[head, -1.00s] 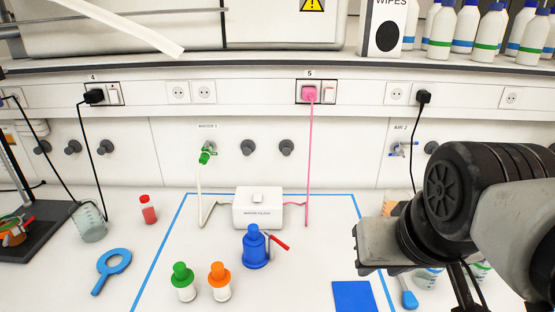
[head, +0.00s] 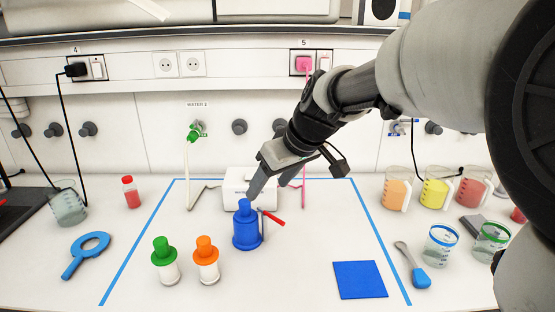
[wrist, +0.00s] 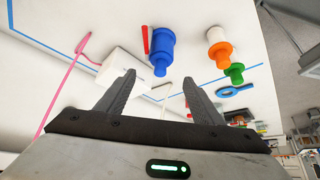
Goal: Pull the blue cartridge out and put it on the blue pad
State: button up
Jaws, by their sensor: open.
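The blue cartridge (head: 244,207) stands upright with its knob on top, in a blue holder (head: 246,234) with a red lever (head: 272,219) at its right. In the wrist view the cartridge knob (wrist: 160,69) appears between and beyond the fingertips. My gripper (head: 258,194) is open and empty, just above and behind the cartridge in the head view; it also shows in the wrist view (wrist: 158,76). I see no contact, and the exact gap is hard to tell. The blue pad (head: 360,280) lies flat and bare at the front right, inside the blue tape outline.
A green-topped cartridge (head: 166,262) and an orange-topped one (head: 206,261) stand left of the holder. A white box (head: 234,188) with a pink cable stands behind it. Beakers (head: 435,190) and a blue-handled spoon (head: 415,270) are at right. The table between holder and pad is clear.

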aim_at(245, 201)
jog(key=shift+n, duration=0.7)
jog(key=shift+w+a+r+b+x, duration=0.2)
jog(key=shift+b+x, duration=0.5)
jog(key=shift+x, duration=1.7)
jog(key=shift+w+a+r+b+x, duration=0.25)
jog(key=shift+b+x, duration=0.5)
jog(key=shift+x, duration=1.7)
jog(key=shift+w+a+r+b+x, duration=0.15)
jog(key=shift+b+x, duration=0.55)
jog(key=shift+x, duration=1.7)
jog(key=shift+a, duration=0.1)
jog(key=shift+c, duration=0.2)
jog(key=c, duration=1.1)
jog(key=shift+c, duration=0.2)
jog(key=shift+r+p, duration=0.4)
jog(key=shift+r, duration=0.3)
jog(key=shift+r+p, duration=2.55)
jog(key=shift+r, duration=1.3)
